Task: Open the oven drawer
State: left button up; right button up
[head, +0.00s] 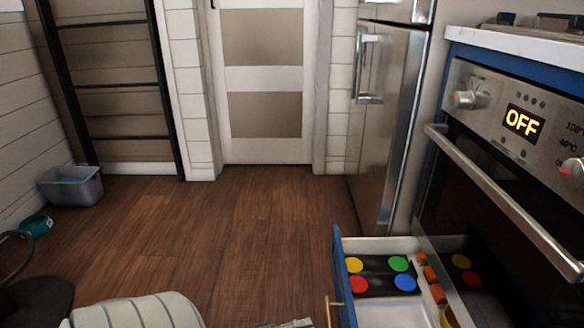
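The oven drawer (342,277) under the oven (510,150) stands open at the lower right, pulled out to the left. Its front is blue, and a thin brass handle (328,312) shows at the bottom edge. The near end of the drawer is cut off by the frame. Neither gripper shows clearly. A small grey piece (287,324) at the bottom edge, left of the handle, is too cut off to identify.
The oven door has a long bar handle (500,200); its display reads OFF. A steel fridge (385,120) stands behind it. The wood floor (235,235) is clear in the middle. A grey bin (72,186), a teal bowl (36,224) and a pale striped object (140,311) are at left.

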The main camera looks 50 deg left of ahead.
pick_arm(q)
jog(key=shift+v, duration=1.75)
